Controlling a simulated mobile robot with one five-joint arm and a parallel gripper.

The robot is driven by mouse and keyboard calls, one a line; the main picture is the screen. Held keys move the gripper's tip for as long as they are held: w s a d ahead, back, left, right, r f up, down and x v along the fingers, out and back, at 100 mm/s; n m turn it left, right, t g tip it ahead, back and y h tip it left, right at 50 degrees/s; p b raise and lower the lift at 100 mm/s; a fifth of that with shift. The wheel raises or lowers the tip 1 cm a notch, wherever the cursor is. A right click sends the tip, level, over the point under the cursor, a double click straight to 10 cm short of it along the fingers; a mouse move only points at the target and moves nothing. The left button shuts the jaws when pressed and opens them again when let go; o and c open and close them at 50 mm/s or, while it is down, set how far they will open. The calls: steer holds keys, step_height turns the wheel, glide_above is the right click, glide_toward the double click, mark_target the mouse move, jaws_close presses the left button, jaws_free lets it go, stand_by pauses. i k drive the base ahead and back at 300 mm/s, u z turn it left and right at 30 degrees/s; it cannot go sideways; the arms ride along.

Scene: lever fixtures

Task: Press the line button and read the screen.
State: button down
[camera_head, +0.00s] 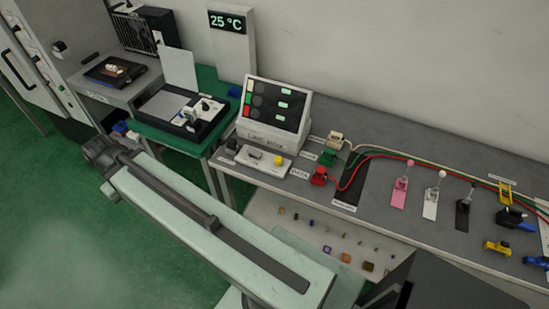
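The screen (273,103) is a dark panel in a pale housing on the bench. It shows a column of white, green and red blocks, dark round spots and small green lit readouts, too small to read. A label on the front of the housing (268,136) is partly legible and seems to start with "LINE". In front of it lies a pale box (252,158) with a small yellow button-like part (278,160) and a dark part. I cannot tell which is the line button. My pale green arm crosses the lower left, apart from them. My gripper's fingertips do not show.
Red (319,176) and green (327,157) connectors with cables lie right of the screen. Pink (399,193), white (431,203) and black (464,213) levers stand farther right. A wall display (227,21) reads 25 °C. Small parts lie on a lower shelf (280,213). Green floor is clear at left.

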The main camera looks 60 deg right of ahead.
mark_target(278, 159)
steer(key=z, duration=1.75)
